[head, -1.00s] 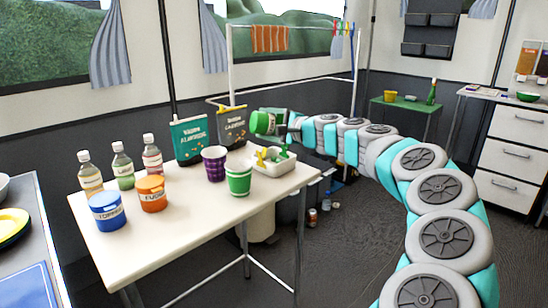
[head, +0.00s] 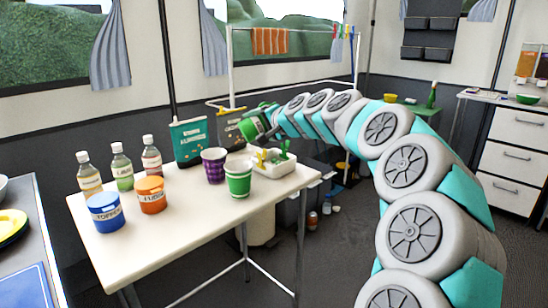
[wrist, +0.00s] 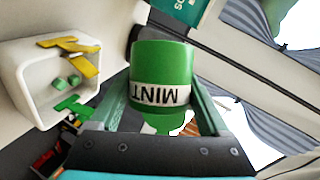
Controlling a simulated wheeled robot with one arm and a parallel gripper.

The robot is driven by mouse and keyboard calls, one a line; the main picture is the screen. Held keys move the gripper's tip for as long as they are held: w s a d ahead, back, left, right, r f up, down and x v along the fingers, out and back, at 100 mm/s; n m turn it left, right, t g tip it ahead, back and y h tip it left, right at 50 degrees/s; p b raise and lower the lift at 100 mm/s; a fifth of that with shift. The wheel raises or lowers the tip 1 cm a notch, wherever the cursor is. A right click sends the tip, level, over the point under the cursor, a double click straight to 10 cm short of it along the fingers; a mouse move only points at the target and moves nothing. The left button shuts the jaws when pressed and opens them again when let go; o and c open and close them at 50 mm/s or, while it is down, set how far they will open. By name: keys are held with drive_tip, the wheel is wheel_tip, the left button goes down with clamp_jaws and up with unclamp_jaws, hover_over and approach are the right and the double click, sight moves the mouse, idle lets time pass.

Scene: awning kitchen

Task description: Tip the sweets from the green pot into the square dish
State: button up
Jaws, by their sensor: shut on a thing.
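The green pot (head: 252,129), labelled MINT, is held tilted in my gripper (head: 268,123) above the far right part of the table. In the wrist view the pot (wrist: 163,65) sits between the two fingers, its label upside down; its mouth and contents are hidden. The white square dish (head: 262,172) stands on the table's right end, below and a little right of the pot. In the wrist view the dish (wrist: 22,62) is left of the pot, apart from it, with yellow and green pieces in and over it.
A green-and-white cup (head: 238,180) and a purple cup (head: 213,166) stand left of the dish. Blue (head: 106,212) and orange (head: 152,196) tubs and several bottles are farther left. Two bags (head: 188,140) stand behind. The table's front is clear.

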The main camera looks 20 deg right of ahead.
sight(242, 131)
drive_tip(key=shift+a+f+n+h+b, duration=0.1)
drive_tip(key=shift+f+n+h+b, duration=0.25)
drive_tip(key=shift+n+h, duration=0.45)
drive_tip(key=shift+a+r+n+h, duration=0.1)
drive_tip(key=shift+r+n+h, duration=0.2)
drive_tip(key=shift+r+n, duration=0.25)
drive_tip(key=shift+a+f+n+g+h, duration=0.3)
drive_tip(key=shift+f+n+h, duration=0.1)
drive_tip(key=shift+f+n, duration=0.15)
drive_tip(key=a+n+h, duration=0.2)
drive_tip(key=a, duration=0.1)
drive_tip(key=shift+w+f, duration=0.15)
drive_tip(key=shift+a+r+n+h+b, duration=0.2)
drive_tip(key=shift+a+n+h, duration=0.3)
drive_tip(key=shift+a+n, duration=0.25)
drive_tip(key=shift+a+r+n+h+b, duration=0.2)
drive_tip(key=shift+a+n+h, duration=0.3)
drive_tip(key=shift+a+n, duration=0.2)
